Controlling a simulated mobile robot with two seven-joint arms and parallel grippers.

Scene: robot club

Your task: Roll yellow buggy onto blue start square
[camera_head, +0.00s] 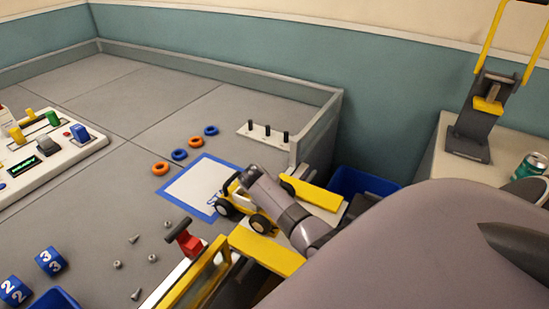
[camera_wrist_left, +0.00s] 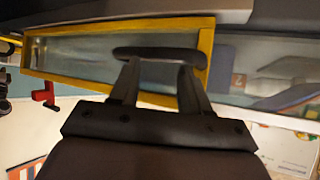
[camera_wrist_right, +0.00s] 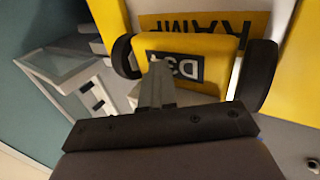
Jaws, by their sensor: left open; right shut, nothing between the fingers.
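The yellow buggy (camera_head: 240,197) has black wheels and stands at the foot of a yellow-sided ramp (camera_head: 265,250). Its left end overlaps the right border of the blue start square (camera_head: 183,203), a white patch with a blue outline. My right gripper (camera_head: 250,174) is shut and empty at the buggy, hiding part of it. In the right wrist view the shut fingers (camera_wrist_right: 158,75) point at the buggy's D34 plate (camera_wrist_right: 175,65); I cannot tell if they touch. My left gripper (camera_wrist_left: 158,62) is open in the left wrist view, above a yellow-framed panel (camera_wrist_left: 60,82); a dark bar shows at its fingertips.
Orange and blue rings (camera_head: 179,155) lie behind the square, near a pegged plate (camera_head: 266,132). A control panel (camera_head: 50,150) is at the left. A blue bin (camera_head: 362,183) is beyond the ramp.

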